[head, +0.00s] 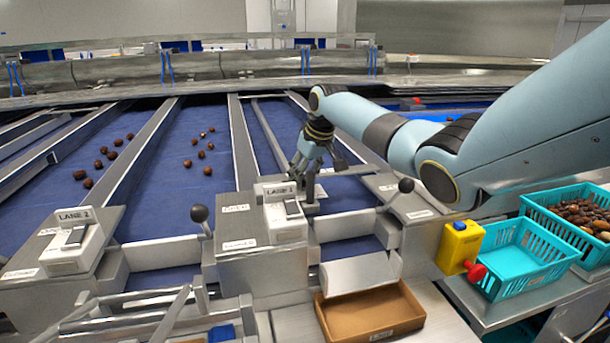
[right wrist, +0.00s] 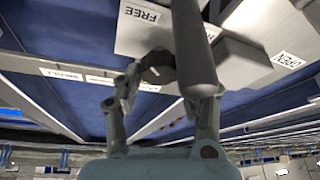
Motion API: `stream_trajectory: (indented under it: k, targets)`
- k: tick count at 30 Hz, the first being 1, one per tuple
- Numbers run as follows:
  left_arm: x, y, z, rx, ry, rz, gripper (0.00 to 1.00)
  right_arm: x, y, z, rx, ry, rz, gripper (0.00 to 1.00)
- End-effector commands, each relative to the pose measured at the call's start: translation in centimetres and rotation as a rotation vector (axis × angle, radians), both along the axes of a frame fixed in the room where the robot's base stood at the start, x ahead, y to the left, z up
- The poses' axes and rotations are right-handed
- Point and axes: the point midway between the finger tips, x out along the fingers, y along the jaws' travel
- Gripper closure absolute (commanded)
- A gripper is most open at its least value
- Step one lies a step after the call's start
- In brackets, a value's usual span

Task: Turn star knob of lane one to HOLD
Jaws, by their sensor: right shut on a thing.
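The LANE 1 unit (head: 284,222) stands near the middle of the head view, a light box with a switch. My right gripper (head: 308,186) reaches down just behind it; its fingers and the unit hide the star knob there. In the right wrist view my right gripper (right wrist: 163,90) has a finger on each side of a small grey knob (right wrist: 158,68) and is shut on it. The knob sits by a plate labelled FREE (right wrist: 142,15). Its exact turn is hard to read. My left gripper is not in view.
A thick grey bar (right wrist: 192,40) crosses close to the knob. Ball-topped levers stand left (head: 199,214) and right (head: 406,186) of the unit. A brown box (head: 370,313), a yellow box (head: 458,246) and a turquoise basket (head: 520,258) are at the front right.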

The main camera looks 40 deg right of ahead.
Motion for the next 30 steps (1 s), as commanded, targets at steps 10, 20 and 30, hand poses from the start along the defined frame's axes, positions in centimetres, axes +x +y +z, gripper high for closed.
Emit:
stream_trajectory:
  k: [10,20,30]
  targets:
    - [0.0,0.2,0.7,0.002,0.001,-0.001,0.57,0.0,0.0,0.2,0.000,0.001,-0.042,0.93]
    - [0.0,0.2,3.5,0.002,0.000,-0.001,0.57,0.0,0.2,0.4,0.002,0.002,-0.260,0.93]
    - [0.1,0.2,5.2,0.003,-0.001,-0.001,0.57,0.1,0.3,0.2,0.001,0.001,-0.581,0.93]
